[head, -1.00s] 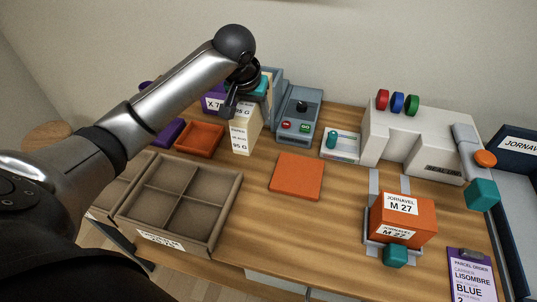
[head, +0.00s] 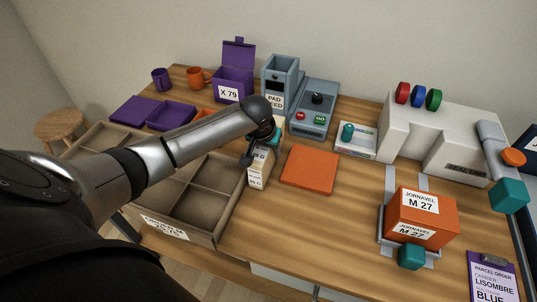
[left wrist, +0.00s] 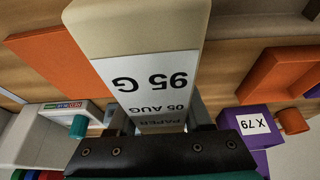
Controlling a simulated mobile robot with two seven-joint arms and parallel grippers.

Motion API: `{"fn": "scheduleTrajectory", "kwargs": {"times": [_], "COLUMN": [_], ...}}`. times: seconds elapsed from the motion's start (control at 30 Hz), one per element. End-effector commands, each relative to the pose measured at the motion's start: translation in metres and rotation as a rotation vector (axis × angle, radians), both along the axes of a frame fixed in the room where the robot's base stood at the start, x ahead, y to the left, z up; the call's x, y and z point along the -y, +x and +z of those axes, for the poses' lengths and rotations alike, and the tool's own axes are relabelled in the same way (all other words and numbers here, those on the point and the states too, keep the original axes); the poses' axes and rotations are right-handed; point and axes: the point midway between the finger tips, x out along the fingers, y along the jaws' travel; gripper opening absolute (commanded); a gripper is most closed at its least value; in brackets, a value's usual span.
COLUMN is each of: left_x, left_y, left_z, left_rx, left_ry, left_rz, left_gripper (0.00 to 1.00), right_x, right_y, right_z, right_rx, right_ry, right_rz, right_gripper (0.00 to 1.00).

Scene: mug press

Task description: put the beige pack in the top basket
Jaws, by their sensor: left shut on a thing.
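The beige pack (head: 260,172) is a narrow upright carton with a white label. My left gripper (head: 264,142) is shut on its upper part, between the brown divided tray and the orange mat. In the left wrist view the pack (left wrist: 140,30) fills the top middle, with "95 G" on its label, above the gripper (left wrist: 160,122). I cannot tell whether its base touches the table. No basket is clearly marked as the top one. A grey open-topped box (head: 282,80) labelled PAD FEED stands at the back. My right gripper is not in view.
The brown divided tray (head: 228,215) is partly behind my left arm. The orange mat (head: 309,170) lies bare right of the pack. A grey button panel (head: 314,108), a purple lidded box (head: 233,86) and a white machine (head: 440,125) stand behind. An orange box (head: 421,218) is at right.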

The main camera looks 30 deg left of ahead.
Motion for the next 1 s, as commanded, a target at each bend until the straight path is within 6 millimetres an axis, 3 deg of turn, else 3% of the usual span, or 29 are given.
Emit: {"fn": "scheduleTrajectory", "kwargs": {"times": [0.1, 0.47, 0.5, 0.73, 1.0], "left_x": [-0.0001, -0.0002, -0.0002, -0.0002, -0.0003], "left_y": [0.0006, 0.0007, 0.0, 0.0, 0.0001], "left_z": [-0.0149, -0.0174, -0.0178, -0.0177, -0.0164], "left_rx": [0.002, 0.003, 0.001, 0.0, 0.001], "left_ry": [-0.001, -0.001, 0.0, 0.0, 0.0], "left_rz": [0.001, 0.001, 0.001, 0.001, 0.0], "left_gripper": [0.0, 0.0, 0.54, 0.8, 0.8], "right_x": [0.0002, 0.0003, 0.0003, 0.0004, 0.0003], "right_y": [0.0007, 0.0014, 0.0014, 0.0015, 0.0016], "right_z": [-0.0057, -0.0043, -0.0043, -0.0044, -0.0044], "right_rx": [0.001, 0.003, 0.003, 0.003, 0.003], "right_ry": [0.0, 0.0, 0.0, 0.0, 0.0], "right_rz": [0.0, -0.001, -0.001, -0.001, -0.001], "right_gripper": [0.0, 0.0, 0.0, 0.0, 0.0]}}
